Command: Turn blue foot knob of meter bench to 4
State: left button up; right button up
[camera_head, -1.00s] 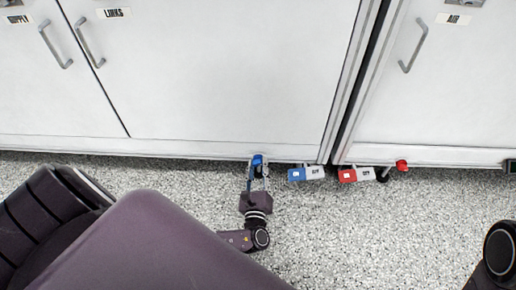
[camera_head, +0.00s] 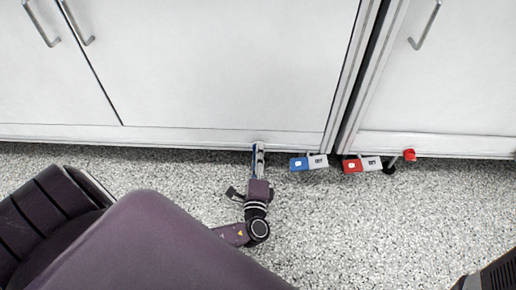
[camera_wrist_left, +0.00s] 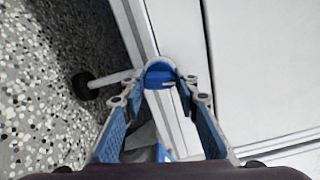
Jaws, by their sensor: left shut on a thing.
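The blue foot knob (camera_wrist_left: 159,73) sits at the bottom edge of the white meter bench (camera_head: 215,70). In the left wrist view it is between the fingertips of my left gripper (camera_wrist_left: 164,82), which is shut on it. In the head view the left gripper (camera_head: 258,150) reaches up to the bench's lower edge, its fingers seen nearly edge-on, and it mostly hides the knob. No scale or number on the knob is readable. My right gripper is not in view.
A red knob (camera_head: 409,155) is at the right cabinet's foot. A black foot (camera_wrist_left: 83,86) shows in the wrist view. The speckled floor (camera_head: 340,230) is clear.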

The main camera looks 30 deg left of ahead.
pick_arm(q)
jog(key=shift+n+b, duration=0.4)
jog(key=shift+n, duration=0.3)
jog(key=o, duration=1.1)
jog(key=shift+o, duration=0.2)
